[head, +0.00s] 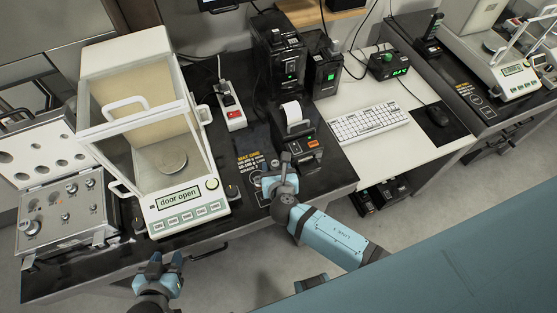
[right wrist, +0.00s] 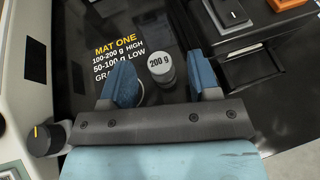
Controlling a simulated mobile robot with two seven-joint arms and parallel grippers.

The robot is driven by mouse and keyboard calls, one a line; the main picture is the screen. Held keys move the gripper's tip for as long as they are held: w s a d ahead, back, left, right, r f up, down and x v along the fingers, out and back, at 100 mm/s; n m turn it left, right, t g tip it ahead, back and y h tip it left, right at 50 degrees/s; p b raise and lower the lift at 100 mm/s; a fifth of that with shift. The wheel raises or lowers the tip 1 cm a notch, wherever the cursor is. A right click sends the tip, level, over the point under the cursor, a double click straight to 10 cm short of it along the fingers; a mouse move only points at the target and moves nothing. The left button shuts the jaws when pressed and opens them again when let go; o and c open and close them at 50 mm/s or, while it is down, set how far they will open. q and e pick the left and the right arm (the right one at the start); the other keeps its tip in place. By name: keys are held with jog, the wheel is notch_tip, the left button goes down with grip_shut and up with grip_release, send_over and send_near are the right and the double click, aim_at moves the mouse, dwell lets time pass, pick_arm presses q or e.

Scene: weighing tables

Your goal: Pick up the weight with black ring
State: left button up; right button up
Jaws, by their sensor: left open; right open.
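A grey weight marked "200 g" (right wrist: 160,68) stands upright on the dark mat in the right wrist view. My right gripper (right wrist: 162,82) is open, with its blue fingers left and right of this weight and no visible contact. In the head view the right gripper (head: 279,182) hangs low over the printed mat. I cannot make out a black ring on the weight. Several metal weights (head: 32,228) sit in an open case (head: 60,245) at the left. My left gripper (head: 165,262) is open and empty in front of the table edge.
A balance (head: 158,225) reading "door open" has an empty round pan (head: 170,158). A printer (head: 300,140) stands behind the right gripper, with a red-switched power strip (head: 230,108) nearby. Black knobs (right wrist: 47,137) sit beside the balance.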

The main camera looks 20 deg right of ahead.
jog(key=shift+w+d+f, duration=0.1)
jog(key=shift+w+f, duration=0.15)
jog(key=shift+w, duration=0.1)
jog(key=shift+s+r, duration=0.15)
jog(key=c, duration=0.4)
grip_shut()
jog(key=shift+r, duration=0.1)
